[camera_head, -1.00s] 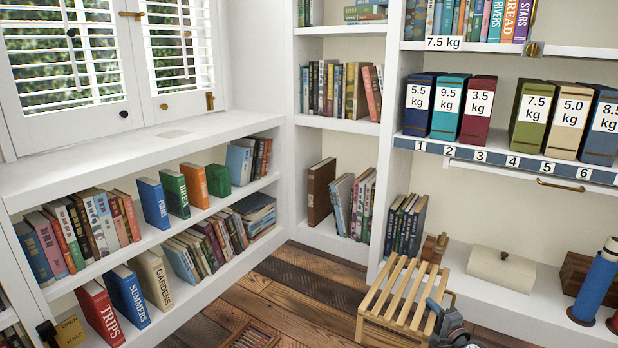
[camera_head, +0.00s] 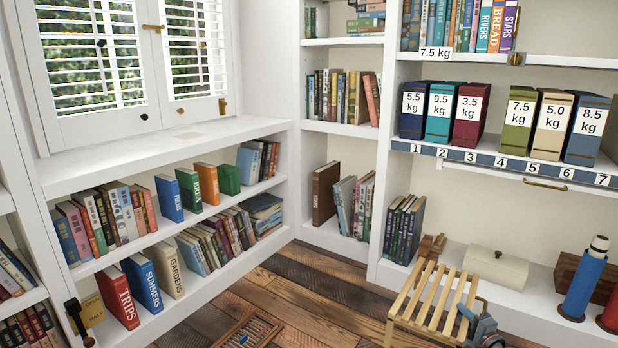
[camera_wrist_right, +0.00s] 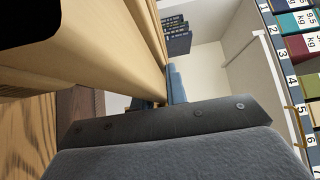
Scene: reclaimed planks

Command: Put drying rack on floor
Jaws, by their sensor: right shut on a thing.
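The drying rack (camera_head: 432,297), a pale wooden slatted frame, is at the lower right of the head view, in front of the low white shelf. Its lower part is cut off by the frame edge, so I cannot tell whether it touches the floor (camera_head: 310,312). My right gripper (camera_head: 470,318) is shut on its right side. In the right wrist view the rack's tan wood (camera_wrist_right: 110,62) fills the upper left, close to the grey gripper part. My left gripper is not in view.
An abacus-like wooden frame (camera_head: 248,331) lies on the plank floor. White bookshelves (camera_head: 215,285) border the floor at left and back. On the low right shelf are a cream box (camera_head: 496,267) and a blue cylinder (camera_head: 585,282). Bare planks show left of the rack.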

